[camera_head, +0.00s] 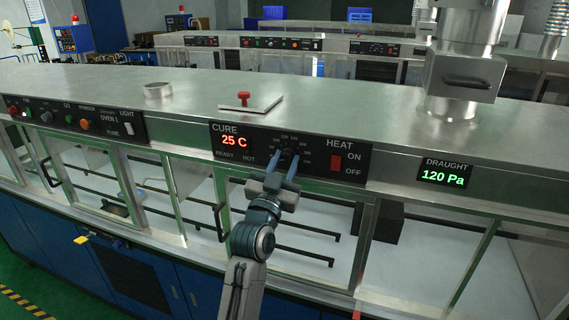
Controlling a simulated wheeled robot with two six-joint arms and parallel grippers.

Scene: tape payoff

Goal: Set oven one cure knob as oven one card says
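The cure panel (230,155) on the oven's front edge shows a red display reading 25 C, with READY and HOT below. The dark cure knob (289,153) sits right of the display inside a ring of small numbers; its pointer direction is too small and covered to read. My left gripper (284,159) reaches up to the knob from below, its two blue fingers apart with their tips at the knob. Whether they press on it cannot be seen. No readable oven one card shows. My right gripper is not in view.
A red HEAT switch (336,162) stands just right of the knob. The OVEN 1 panel (78,117) is at left, and a draught display (444,175) reads 120 Pa at right. A metal duct (460,75) rises at right.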

